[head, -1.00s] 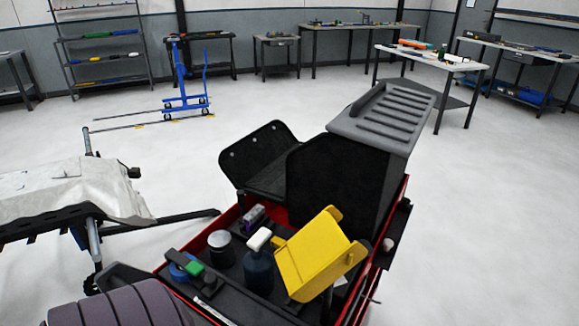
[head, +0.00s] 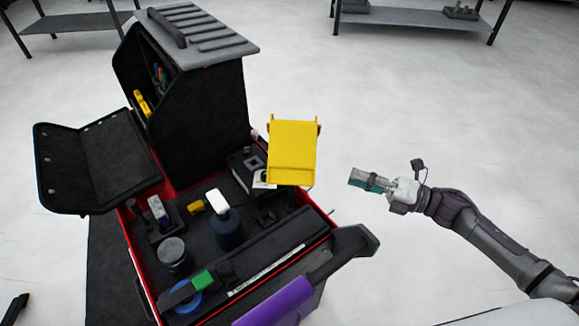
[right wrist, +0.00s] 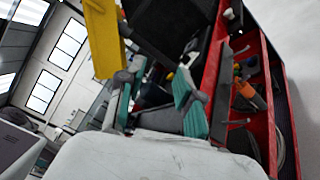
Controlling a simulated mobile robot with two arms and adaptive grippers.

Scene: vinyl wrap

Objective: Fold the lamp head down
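The yellow lamp head (head: 292,145) stands raised and tilted at the right side of the red and black tool cart (head: 130,240). My right gripper (head: 366,181) is to the right of the lamp head, apart from it in the head view, with its fingers pointing left toward the cart. In the right wrist view the lamp head (right wrist: 103,40) shows at upper left, beyond the left finger. The teal-padded fingers of my right gripper (right wrist: 158,98) are spread with nothing held between them. The lamp's hinge is not clearly visible.
The cart top holds a white-capped bottle (head: 228,228), a dark jar (head: 173,254) and a blue tape roll (head: 186,300). A tall black cabinet (head: 205,120) rises behind. An open red drawer (right wrist: 262,100) holds tools. Floor right of the cart is clear.

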